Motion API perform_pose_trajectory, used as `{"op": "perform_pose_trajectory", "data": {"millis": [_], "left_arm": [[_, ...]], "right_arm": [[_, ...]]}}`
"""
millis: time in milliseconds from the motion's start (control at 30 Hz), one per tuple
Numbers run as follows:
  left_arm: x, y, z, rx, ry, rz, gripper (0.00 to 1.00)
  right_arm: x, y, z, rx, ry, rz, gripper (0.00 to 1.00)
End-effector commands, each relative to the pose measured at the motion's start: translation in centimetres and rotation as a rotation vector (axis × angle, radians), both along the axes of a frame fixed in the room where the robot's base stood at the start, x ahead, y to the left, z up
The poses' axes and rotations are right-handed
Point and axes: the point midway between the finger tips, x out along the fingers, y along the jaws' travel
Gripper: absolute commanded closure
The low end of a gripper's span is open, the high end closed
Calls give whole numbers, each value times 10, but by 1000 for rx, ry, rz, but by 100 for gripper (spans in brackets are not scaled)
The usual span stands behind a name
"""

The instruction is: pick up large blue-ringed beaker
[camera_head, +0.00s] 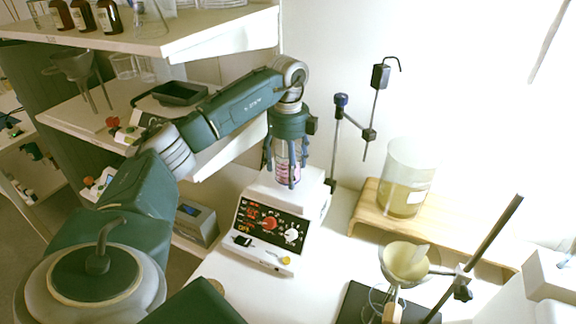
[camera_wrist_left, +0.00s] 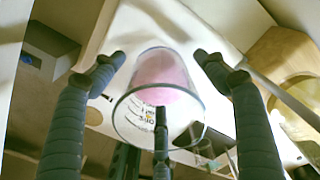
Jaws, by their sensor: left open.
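A clear beaker with pink contents (camera_head: 287,176) stands on the white hotplate stirrer (camera_head: 262,205) in the head view; I cannot make out a blue ring on it. My left gripper (camera_head: 286,160) points down over it, with its fingers spread around its sides. In the left wrist view the beaker (camera_wrist_left: 135,105) sits between the open fingers of the left gripper (camera_wrist_left: 160,72), its rim toward the camera. The fingers look apart from the glass there. The beaker's upper part is partly hidden in the head view. My right gripper is not in view.
A large beaker with yellowish liquid (camera_head: 407,178) stands on a wooden riser (camera_head: 455,236) to the right. A stand with clamp rods (camera_head: 336,140) rises behind the stirrer. A funnel on a stand (camera_head: 404,262) is at front right. Shelves with brown bottles (camera_head: 108,16) are at left.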

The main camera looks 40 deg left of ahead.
Motion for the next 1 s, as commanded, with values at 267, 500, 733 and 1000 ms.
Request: {"op": "perform_pose_trajectory", "data": {"millis": [267, 500, 733, 1000], "left_arm": [[0, 0, -3, 1, -1, 0, 31], [0, 0, -2, 1, -1, 0, 79], [0, 0, -1, 1, -2, 0, 81], [2, 0, 36, 0, -8, 0, 81]], "right_arm": [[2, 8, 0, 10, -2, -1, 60], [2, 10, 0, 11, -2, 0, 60], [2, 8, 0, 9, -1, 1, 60], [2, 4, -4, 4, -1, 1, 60]]}}
